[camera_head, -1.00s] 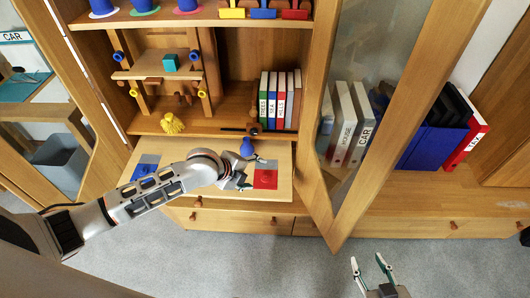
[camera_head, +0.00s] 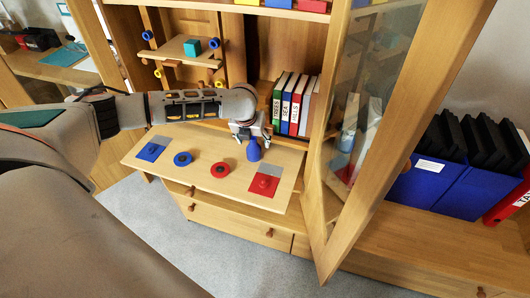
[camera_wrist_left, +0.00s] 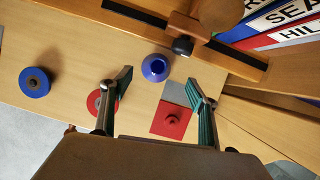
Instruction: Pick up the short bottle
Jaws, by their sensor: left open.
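The short bottle (camera_head: 254,150) is blue and stands upright on the pulled-out wooden board, near its back right. In the left wrist view the bottle (camera_wrist_left: 155,67) is seen from above, just beyond and between the fingertips. My left gripper (camera_head: 250,134) reaches over the board from the left, close behind and above the bottle. In the left wrist view its two fingers (camera_wrist_left: 161,79) are spread wide with nothing between them. I cannot tell whether a finger touches the bottle. My right gripper is not in view.
The board (camera_head: 215,188) also carries a blue disc (camera_head: 182,159), a red disc (camera_head: 222,170), a blue square (camera_head: 151,152) and a red square (camera_head: 264,184) with a knob. Upright books (camera_head: 291,104) stand behind. An open glass door (camera_head: 372,140) borders the right side.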

